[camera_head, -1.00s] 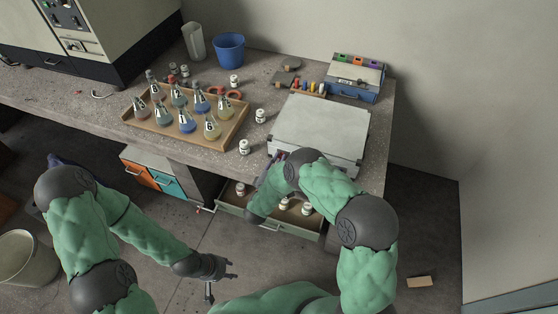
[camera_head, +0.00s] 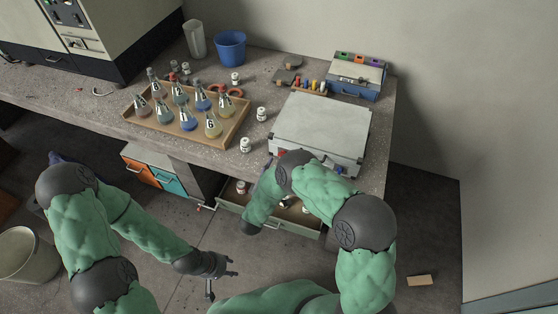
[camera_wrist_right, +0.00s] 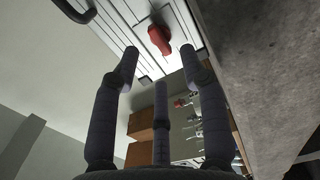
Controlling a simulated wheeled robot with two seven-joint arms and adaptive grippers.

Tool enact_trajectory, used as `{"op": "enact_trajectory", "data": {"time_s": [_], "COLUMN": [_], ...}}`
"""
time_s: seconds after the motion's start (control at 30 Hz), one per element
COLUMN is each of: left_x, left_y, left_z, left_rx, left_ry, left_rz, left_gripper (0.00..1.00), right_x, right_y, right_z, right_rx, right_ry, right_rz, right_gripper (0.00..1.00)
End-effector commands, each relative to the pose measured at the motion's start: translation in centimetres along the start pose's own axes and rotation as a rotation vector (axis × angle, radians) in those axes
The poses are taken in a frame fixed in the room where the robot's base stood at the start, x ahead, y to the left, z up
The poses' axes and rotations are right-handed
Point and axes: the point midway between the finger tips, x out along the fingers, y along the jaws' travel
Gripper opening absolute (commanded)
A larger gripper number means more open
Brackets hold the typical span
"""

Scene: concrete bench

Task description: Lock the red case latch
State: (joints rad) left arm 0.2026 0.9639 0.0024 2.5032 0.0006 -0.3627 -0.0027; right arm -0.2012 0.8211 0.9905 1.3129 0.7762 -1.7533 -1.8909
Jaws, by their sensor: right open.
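The closed pale case (camera_head: 320,128) lies flat on the bench's right part, its front face toward me. Its red latch (camera_head: 282,154) shows as a small patch at the front left, beside my right arm. In the right wrist view the red latch (camera_wrist_right: 159,40) is on the white ribbed case side, just beyond the fingertips and apart from them. Whether it is locked, I cannot tell. My right gripper (camera_wrist_right: 159,62) is open and empty; the arm hides it in the head view. My left gripper (camera_head: 223,279) is open and empty, low in front of the bench.
An open drawer (camera_head: 290,224) with small bottles sits below the case, under my right arm. A wooden tray (camera_head: 228,134) of flasks and loose white bottles stand left of the case. A blue organizer box (camera_head: 356,76) stands behind it.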

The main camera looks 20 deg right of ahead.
Motion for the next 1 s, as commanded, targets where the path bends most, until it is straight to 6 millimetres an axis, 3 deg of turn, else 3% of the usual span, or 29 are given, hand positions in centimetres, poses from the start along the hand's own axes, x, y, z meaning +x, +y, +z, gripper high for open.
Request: {"op": "enact_trajectory", "data": {"time_s": [0.2,0.4,1.0], "left_x": [0.0,0.0,0.0], "left_y": [0.0,0.0,0.0], "left_z": [0.0,0.0,0.0], "left_rx": [0.000,0.000,0.000], "left_ry": [0.000,0.000,0.000], "left_rz": [0.000,0.000,0.000], "left_gripper": [0.40,0.40,0.40], "right_x": [-4.4,-6.9,-7.8], "right_y": [0.0,0.0,0.0], "right_z": [-0.1,-0.1,0.0], "right_rx": [-0.001,0.000,0.000], "right_ry": [0.005,0.004,0.000], "right_rz": [0.000,0.001,0.000], "right_gripper": [0.44,0.44,0.44]}}
